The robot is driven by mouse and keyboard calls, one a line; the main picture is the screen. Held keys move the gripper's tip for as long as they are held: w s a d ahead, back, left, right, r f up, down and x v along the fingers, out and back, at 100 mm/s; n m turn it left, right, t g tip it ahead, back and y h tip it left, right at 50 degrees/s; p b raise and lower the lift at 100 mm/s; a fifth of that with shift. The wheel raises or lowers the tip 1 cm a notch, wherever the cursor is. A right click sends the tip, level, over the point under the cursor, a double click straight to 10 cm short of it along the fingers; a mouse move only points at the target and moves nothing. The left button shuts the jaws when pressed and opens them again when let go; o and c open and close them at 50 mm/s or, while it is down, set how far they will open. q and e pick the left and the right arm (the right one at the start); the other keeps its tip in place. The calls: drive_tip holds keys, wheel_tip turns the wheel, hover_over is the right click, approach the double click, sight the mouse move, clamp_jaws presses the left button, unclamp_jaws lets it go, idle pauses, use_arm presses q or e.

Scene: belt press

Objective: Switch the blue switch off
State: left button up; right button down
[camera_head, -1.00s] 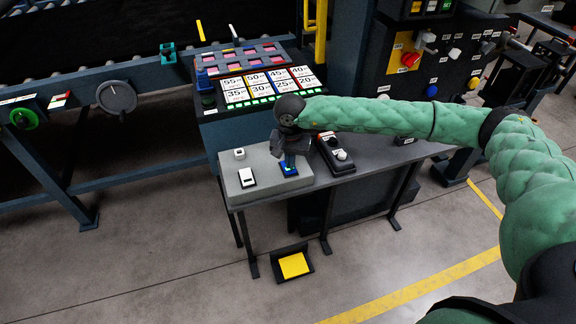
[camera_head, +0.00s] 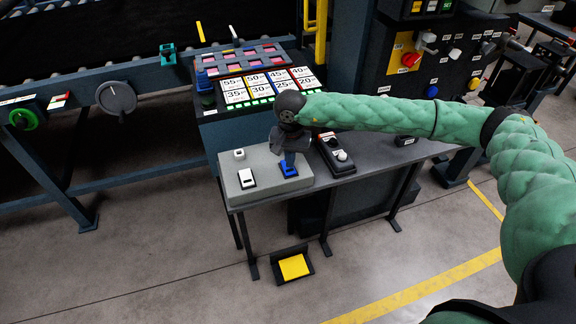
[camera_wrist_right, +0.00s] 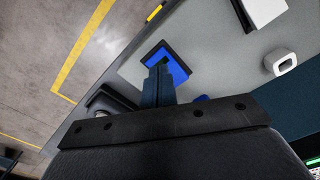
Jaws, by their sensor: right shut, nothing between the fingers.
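The blue switch (camera_head: 288,170) sits on a grey box (camera_head: 262,184) at the front of the side table. It also shows in the right wrist view (camera_wrist_right: 177,66), where the fingers partly cover it. My right gripper (camera_head: 289,160) is shut and empty, pointing down with its fingertips at the blue switch. In the right wrist view the closed fingertips (camera_wrist_right: 158,66) overlap the switch; whether they touch it I cannot tell. No green light shows on the switch now. My left gripper is not in view.
A white rocker switch (camera_head: 246,178) and a small white button (camera_head: 239,154) share the grey box. A black control box (camera_head: 335,154) stands just right of my gripper. A panel with lit number tiles (camera_head: 268,88) rises behind. A yellow pedal (camera_head: 293,266) lies on the floor.

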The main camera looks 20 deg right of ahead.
sight(290, 171)
drive_tip(key=shift+r, duration=2.6)
